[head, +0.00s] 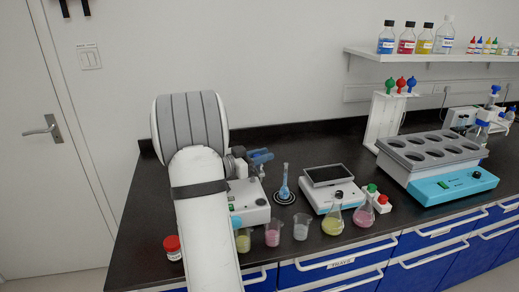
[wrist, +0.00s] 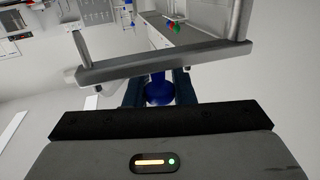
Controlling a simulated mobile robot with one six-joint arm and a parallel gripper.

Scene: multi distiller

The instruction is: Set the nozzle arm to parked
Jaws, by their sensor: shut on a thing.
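In the wrist view, the two dark fingers of my gripper (wrist: 160,90) are closed from both sides on a round blue knob (wrist: 159,94). A grey metal bar (wrist: 165,61) crosses just beyond the fingers. I cannot tell which part of the nozzle arm the knob is. In the head view, my white arm hides much of a white bench device (head: 252,205) with a small green display. A blue part (head: 261,156) shows above that device, beside the end of my arm. I cannot tell there whether it is the nozzle arm or my fingers.
A flask with blue liquid (head: 285,182) stands close right of the device, with a balance (head: 325,190) beyond it. Several small beakers and flasks line the front edge, and a red-capped jar (head: 173,247) stands at left. A block with wells (head: 430,153) is farther right.

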